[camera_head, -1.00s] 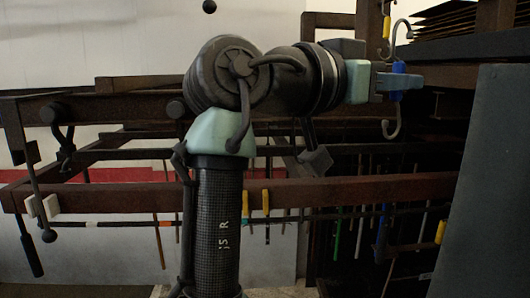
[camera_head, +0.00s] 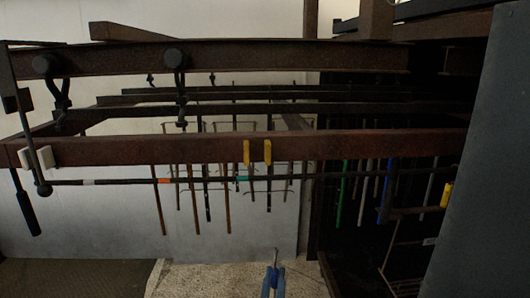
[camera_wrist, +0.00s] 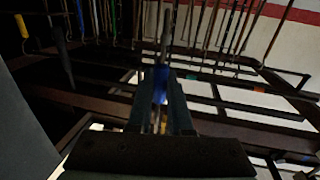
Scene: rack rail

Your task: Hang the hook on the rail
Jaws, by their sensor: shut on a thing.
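The hook (camera_head: 274,260) shows at the bottom middle of the head view, with a thin grey upper end and blue below. In the wrist view its blue middle (camera_wrist: 161,84) sits between the fingers of my gripper (camera_wrist: 160,100), which is shut on it. Its grey shank points away from the gripper. Its lower end is hidden. A thin dark rail (camera_head: 210,180) with white, orange and teal bands runs below the front rusty beam. The rail lies above the hook in the head view, and the two appear apart. I cannot tell their distance.
Rusty beams (camera_head: 350,146) cross the view in several rows. A black clamp (camera_head: 177,62) hangs on the top beam. A dark grey panel (camera_head: 490,180) stands at the right. Speckled floor (camera_head: 225,282) shows below.

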